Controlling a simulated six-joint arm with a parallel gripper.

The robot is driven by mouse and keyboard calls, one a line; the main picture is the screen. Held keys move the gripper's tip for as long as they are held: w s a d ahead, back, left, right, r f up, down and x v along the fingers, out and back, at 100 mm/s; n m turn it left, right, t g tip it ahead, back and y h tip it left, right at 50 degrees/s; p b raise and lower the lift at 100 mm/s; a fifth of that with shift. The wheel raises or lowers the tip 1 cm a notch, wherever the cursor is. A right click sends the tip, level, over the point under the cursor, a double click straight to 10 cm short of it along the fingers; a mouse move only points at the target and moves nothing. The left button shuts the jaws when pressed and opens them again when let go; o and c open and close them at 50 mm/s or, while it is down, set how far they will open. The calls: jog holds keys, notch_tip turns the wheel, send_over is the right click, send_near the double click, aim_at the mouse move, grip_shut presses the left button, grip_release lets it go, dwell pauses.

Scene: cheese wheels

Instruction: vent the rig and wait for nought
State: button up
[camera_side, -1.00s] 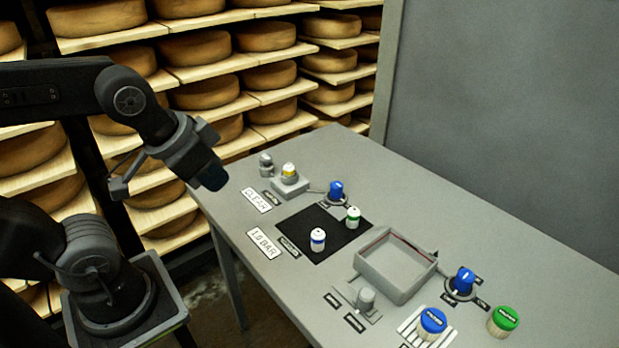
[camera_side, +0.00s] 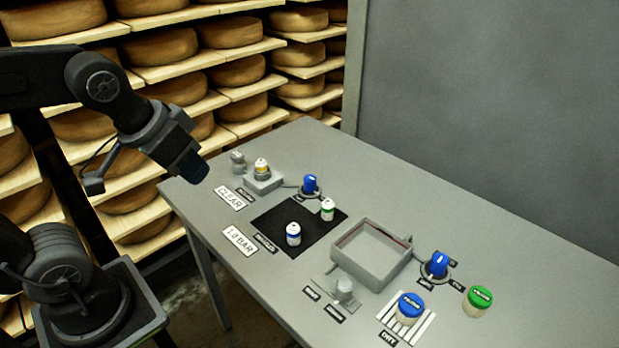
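My gripper (camera_side: 195,170) is a dark end in the air over the table's left edge, up and left of the white plates and apart from everything on the table. Its fingers are too dark and small to tell open from shut. A white plate (camera_side: 240,240) reads "1.0 BAR". Another plate (camera_side: 230,198) reads "CLEAR". A blue knob (camera_side: 310,184) stands behind the black mat. A second blue knob (camera_side: 437,265) is on a round dark base right of the tray, with small labels. A grey knob (camera_side: 344,289) sits on a grey plate in front, beside two dark labels too small to read.
A blue-banded vial (camera_side: 293,234) and green-banded vial (camera_side: 327,209) stand on a black mat (camera_side: 270,220). A yellow-banded vial (camera_side: 262,168) stands on a grey block. A shallow tray (camera_side: 345,262) looks empty. A blue-lidded jar (camera_side: 410,307) and green-lidded jar (camera_side: 478,301) stand front right.

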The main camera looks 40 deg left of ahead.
jog(key=o, duration=0.4)
jog(key=w+n, duration=0.1)
jog(key=w, duration=0.2)
jog(key=w+r+n+g, duration=0.1)
jog(key=w, duration=0.2)
jog(key=w+a+r+n, duration=0.1)
jog(key=w, duration=0.2)
jog(key=shift+r+n+g, duration=0.2)
jog(key=shift+n+g, duration=0.1)
jog(key=shift+n, duration=0.1)
jog(key=o, duration=0.3)
jog(key=w+a+f+n+g, duration=0.1)
jog(key=w+n, duration=0.3)
jog(key=w, duration=0.5)
jog(key=shift+w+a+f, duration=0.15)
jog(key=shift+a, duration=0.2)
jog(key=n+g, duration=0.3)
jog(key=n, duration=0.4)
send_over(310, 177)
notch_tip(310, 177, down, 12)
notch_tip(310, 177, down, 13)
jog(key=shift+f, duration=0.1)
jog(key=shift+c, duration=0.2)
jog(key=c, duration=0.9)
